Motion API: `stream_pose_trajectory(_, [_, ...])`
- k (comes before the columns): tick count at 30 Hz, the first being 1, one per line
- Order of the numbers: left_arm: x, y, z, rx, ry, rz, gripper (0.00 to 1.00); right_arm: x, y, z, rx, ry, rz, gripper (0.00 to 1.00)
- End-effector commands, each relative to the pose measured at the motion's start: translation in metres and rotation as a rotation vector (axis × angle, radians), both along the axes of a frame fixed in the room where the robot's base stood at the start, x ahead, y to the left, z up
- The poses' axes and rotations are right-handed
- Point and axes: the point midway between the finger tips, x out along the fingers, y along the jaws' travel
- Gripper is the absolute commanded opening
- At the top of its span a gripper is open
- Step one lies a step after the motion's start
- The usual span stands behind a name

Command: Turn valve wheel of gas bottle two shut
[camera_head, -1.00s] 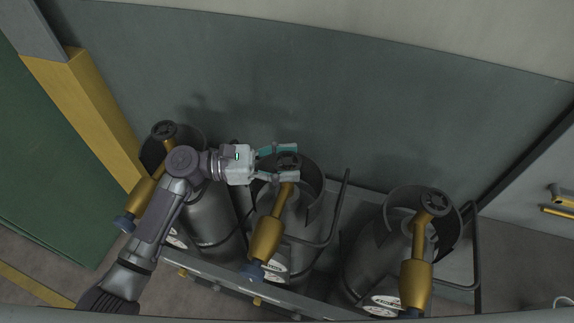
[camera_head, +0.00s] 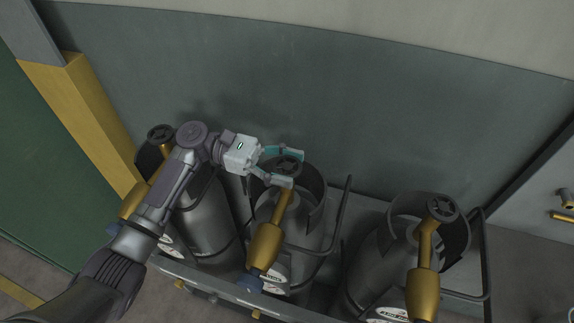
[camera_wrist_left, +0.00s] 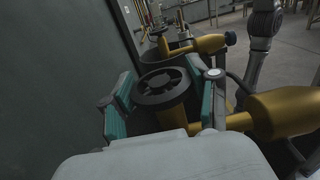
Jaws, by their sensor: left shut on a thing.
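Gas bottle two (camera_head: 305,232), the middle one of three, stands upright in a rack with a dark open collar around its top. Its dark spoked valve wheel (camera_head: 287,166) sits on a brass valve with a brass body hanging toward me. My left gripper (camera_head: 295,169) is shut on this wheel, one teal-padded finger on the far side and one on the near side. In the left wrist view the wheel (camera_wrist_left: 160,88) lies between the two finger pads (camera_wrist_left: 168,85). Whether the valve is open or shut cannot be told. My right gripper is not in view.
Gas bottles with similar wheels stand to the left (camera_head: 208,225) and right (camera_head: 375,265). A dark bent rail (camera_head: 345,215) runs right of the middle bottle. A grey wall (camera_head: 330,95) is close behind. A yellow post (camera_head: 85,115) stands at the left.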

Motion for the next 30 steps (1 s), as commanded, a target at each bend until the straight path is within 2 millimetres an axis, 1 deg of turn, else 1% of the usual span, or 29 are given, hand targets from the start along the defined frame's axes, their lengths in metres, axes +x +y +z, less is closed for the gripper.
stream_pose_trajectory(5, [0.0, 0.0, 0.001, -0.001, -0.001, -0.001, 0.25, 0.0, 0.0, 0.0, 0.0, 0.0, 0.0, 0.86])
stream_pose_trajectory(6, [0.0, 0.0, 0.001, -0.001, 0.0, -0.001, 0.62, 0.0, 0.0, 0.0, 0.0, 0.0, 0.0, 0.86])
stream_pose_trajectory(10, [0.0, 0.0, 0.0, -0.001, 0.0, 0.0, 0.83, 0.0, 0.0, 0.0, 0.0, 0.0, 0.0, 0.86])
stream_pose_trajectory(11, [0.0, 0.0, 0.0, -0.001, 0.0, 0.0, 0.86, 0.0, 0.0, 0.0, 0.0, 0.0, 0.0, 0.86])
stream_pose_trajectory(19, [0.0, 0.0, 0.0, 0.0, 0.0, 0.001, 0.86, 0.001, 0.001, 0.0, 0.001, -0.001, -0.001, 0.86])
stream_pose_trajectory(22, [0.0, 0.0, 0.004, 0.0, -0.001, 0.001, 0.86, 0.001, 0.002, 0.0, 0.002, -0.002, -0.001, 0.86])
stream_pose_trajectory(26, [0.0, 0.0, 0.021, 0.0, -0.004, 0.001, 0.86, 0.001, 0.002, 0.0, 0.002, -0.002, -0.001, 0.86])
stream_pose_trajectory(30, [0.0, 0.0, 0.049, 0.0, -0.006, 0.0, 0.86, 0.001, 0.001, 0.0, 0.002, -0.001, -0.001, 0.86])
